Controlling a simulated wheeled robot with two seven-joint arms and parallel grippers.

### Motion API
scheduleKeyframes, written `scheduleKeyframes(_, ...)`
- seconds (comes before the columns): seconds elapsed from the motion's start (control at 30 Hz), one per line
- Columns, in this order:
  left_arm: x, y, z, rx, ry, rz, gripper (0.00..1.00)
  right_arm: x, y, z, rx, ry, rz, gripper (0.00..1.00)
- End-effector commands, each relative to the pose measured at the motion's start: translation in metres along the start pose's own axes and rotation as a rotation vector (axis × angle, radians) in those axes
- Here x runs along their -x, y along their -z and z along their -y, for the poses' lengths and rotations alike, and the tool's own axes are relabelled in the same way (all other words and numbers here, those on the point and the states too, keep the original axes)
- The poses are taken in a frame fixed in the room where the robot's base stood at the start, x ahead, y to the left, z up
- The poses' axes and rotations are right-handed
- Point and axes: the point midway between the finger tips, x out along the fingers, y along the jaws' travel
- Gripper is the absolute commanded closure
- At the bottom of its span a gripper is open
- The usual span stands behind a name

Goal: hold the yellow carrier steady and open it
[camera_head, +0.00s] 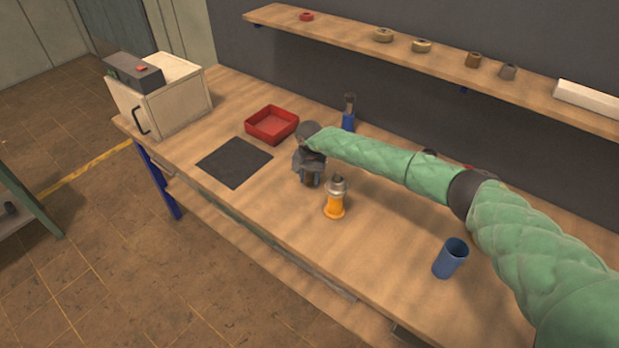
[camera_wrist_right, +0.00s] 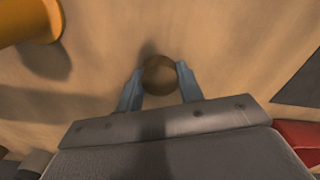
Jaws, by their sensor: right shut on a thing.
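The yellow carrier (camera_head: 335,207) stands upright on the workbench, with a grey metal upper part and a small knob on top. Part of its yellow body (camera_wrist_right: 28,22) shows at the top left of the right wrist view. My right gripper (camera_head: 311,180) points down at the bench just left of the carrier, apart from it. In the right wrist view its fingers (camera_wrist_right: 159,80) are shut on a small round brown thing (camera_wrist_right: 159,74); only its top shows, so I cannot tell what it is. My left gripper is not in view.
A dark mat (camera_head: 234,162) and a red tray (camera_head: 271,125) lie to the left. A box with a handle (camera_head: 175,97) stands at the far left end. A blue cup (camera_head: 450,259) stands at the right. A blue-handled thing (camera_head: 348,118) stands behind my gripper. A shelf (camera_head: 440,58) runs above.

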Motion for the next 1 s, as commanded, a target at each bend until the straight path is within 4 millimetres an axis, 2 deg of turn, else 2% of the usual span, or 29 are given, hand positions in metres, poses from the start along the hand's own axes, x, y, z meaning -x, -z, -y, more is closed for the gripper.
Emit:
scheduleKeyframes(0.07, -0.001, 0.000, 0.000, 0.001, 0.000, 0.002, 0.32, -0.001, 0.000, 0.000, 0.000, 0.000, 0.000, 0.90)
scheduleKeyframes(0.1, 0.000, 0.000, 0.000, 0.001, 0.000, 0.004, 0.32, -0.001, 0.000, 0.000, 0.000, 0.000, 0.000, 0.61)
scheduleKeyframes(0.2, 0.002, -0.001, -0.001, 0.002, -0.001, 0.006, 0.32, -0.001, 0.000, 0.000, 0.000, 0.000, 0.000, 0.42)
scheduleKeyframes(0.77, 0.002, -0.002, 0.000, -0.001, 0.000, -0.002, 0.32, 0.003, 0.000, 0.000, 0.000, 0.000, 0.000, 0.41)
scheduleKeyframes(0.87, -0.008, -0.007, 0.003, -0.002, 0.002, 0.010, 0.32, 0.008, 0.001, 0.000, 0.001, 0.001, -0.001, 0.41)
scheduleKeyframes(1.0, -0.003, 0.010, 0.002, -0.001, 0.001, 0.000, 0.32, 0.019, 0.001, 0.001, 0.001, 0.001, -0.002, 0.41)
